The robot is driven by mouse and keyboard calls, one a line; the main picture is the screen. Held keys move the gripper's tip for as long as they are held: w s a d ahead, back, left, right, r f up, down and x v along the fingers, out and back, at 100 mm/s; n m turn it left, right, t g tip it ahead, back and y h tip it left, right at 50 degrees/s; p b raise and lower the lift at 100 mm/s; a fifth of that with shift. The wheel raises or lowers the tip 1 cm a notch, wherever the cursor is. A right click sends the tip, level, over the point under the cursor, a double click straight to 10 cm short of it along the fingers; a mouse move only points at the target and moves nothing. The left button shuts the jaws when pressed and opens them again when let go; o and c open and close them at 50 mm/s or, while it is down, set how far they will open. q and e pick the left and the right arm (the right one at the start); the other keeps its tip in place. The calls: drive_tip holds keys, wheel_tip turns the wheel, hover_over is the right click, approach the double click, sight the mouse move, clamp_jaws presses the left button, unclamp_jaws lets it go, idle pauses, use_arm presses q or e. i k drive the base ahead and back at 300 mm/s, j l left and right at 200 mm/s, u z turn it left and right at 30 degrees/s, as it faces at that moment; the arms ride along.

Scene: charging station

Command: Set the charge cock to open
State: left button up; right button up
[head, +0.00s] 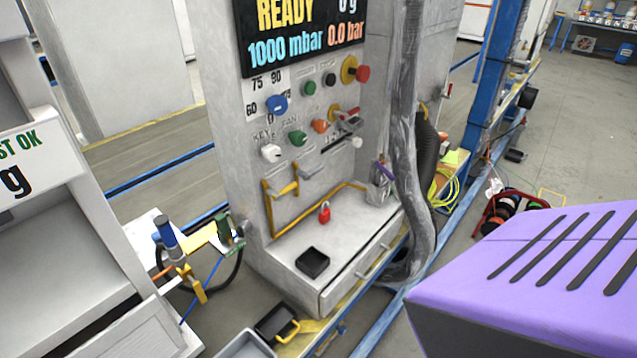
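A grey charging cabinet (222,120) stands in the middle of the head view. Its front panel carries a blue knob (276,105), a green knob (297,138), a white knob (271,153), an orange knob (320,126) and a small lever with red and yellow parts (345,117). To the lower left, a fitting with a blue upright handle (165,232) and yellow parts has a hose on it. I cannot tell for certain which of these is the charge cock, or its setting. Neither of my grippers is in view.
The cabinet's ledge holds a black tray (312,262) and a red padlock (324,213). A thick grey hose (405,130) hangs on its right. A purple slotted body (540,260) fills the lower right. A white cabinet (60,220) stands at left. Blue rails edge the floor.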

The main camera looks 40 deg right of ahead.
sight(276, 196)
drive_tip(key=z, duration=1.05)
